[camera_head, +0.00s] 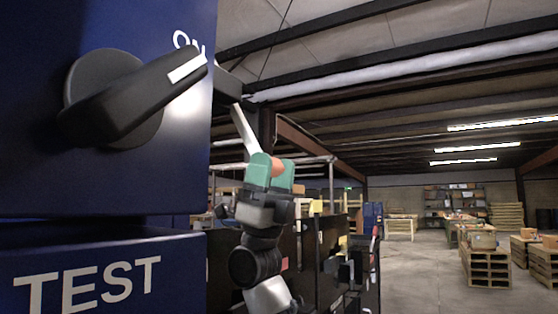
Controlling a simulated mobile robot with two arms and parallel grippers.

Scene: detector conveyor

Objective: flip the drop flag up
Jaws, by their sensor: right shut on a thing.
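A pale, thin arm (243,130), which looks like the drop flag, slants down to the right from a dark bracket beside the blue panel. Its lower end runs to my right gripper (272,168). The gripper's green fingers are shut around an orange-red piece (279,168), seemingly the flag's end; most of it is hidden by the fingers. The flag hangs low, pointing downward. My left gripper is not in view.
A large blue panel (60,190) fills the left side. It bears a black rotary knob (130,95) pointing at "ON", with "TEST" lettering below. Dark equipment stands behind my right arm. Pallets (486,266) stand at the right on open floor (420,275).

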